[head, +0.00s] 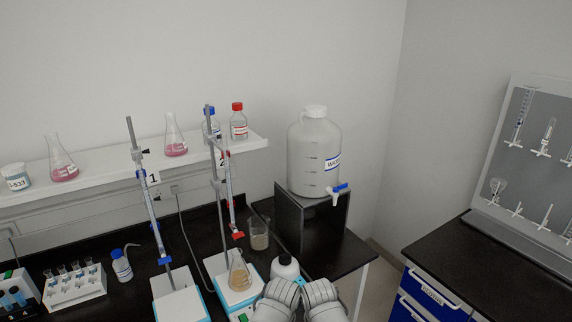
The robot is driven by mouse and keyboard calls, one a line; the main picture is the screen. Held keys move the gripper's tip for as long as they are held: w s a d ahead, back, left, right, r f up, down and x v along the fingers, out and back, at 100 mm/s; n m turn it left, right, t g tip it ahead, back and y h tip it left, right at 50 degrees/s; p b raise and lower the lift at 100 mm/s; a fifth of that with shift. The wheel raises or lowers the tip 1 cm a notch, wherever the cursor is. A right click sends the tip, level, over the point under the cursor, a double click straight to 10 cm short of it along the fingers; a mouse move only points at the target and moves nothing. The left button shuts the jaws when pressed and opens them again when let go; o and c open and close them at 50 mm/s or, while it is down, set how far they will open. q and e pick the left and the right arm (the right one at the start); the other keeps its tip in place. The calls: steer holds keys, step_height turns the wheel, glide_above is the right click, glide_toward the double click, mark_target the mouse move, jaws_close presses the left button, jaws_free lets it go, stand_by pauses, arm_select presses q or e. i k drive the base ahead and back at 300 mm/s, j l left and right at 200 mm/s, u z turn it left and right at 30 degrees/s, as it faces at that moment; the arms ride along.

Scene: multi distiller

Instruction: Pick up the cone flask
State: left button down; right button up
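A cone flask (239,277) with brownish liquid stands upright on the right-hand white and blue stirrer plate (222,266), under the burette (232,200) labelled 2. Two more cone flasks with pink liquid, one at the left (61,160) and one in the middle (175,137), stand on the white wall shelf. Two grey ribbed parts of my own arms show side by side at the bottom edge, to the right of the stirrer flask and apart from it. I cannot make out fingertips of either gripper.
A beaker (259,236) and a white bottle (285,267) stand right of the stirrer flask. A large water jug (314,155) sits on a black stand (325,222). Another burette (152,212) stands left over the second stirrer (182,294). A tube rack (76,286) is far left.

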mark_target(240, 279)
steer(key=i+l+u, duration=0.2)
steer(key=u, duration=0.2)
steer(key=i+l+u, duration=0.15)
steer(key=l+u, duration=0.2)
steer(key=i+l+u, duration=0.1)
steer(key=l+u, duration=0.3)
